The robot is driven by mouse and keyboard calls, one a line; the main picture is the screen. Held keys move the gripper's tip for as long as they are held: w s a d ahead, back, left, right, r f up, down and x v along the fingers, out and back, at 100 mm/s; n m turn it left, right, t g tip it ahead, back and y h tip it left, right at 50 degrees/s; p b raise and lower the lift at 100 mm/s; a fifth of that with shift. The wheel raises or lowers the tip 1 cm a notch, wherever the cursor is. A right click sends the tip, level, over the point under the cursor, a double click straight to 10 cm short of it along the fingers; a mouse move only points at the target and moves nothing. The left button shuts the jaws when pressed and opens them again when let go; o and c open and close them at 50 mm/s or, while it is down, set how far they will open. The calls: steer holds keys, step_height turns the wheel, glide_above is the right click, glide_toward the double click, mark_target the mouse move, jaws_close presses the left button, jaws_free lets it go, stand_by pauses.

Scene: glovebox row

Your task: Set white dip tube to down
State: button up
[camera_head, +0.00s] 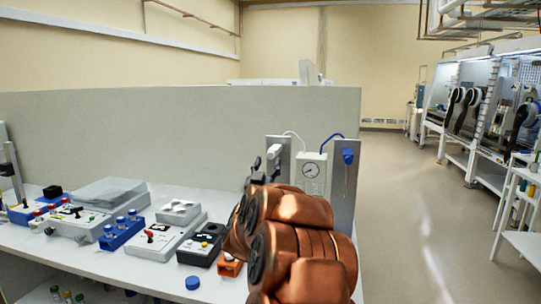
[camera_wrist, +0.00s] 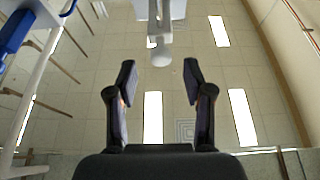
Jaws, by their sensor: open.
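What looks like the white dip tube's fitting, a pale grey-white handle (camera_head: 273,153), is on a grey upright panel left of a white gauge box (camera_head: 311,171). A thin white hose runs from the box toward it. In the wrist view, a white rod with a rounded end (camera_wrist: 160,56) hangs just beyond my gripper (camera_wrist: 160,75), centred between the fingertips but apart from them. I cannot tell for sure that it is the same handle. My gripper is open and empty, facing up toward the ceiling.
A blue valve (camera_head: 347,156) with a blue hose is on the right panel; a blue part (camera_wrist: 14,32) shows at the wrist view's upper left. The floor (camera_head: 430,210) at right is clear.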

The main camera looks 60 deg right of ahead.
mark_target(270, 157)
steer(key=p+x, duration=0.1)
steer(key=x, duration=0.3)
steer(key=shift+d+r, duration=0.1)
steer(key=shift+w+d, duration=0.2)
steer(key=shift+d, duration=0.05)
jaws_close()
stand_by(0.4)
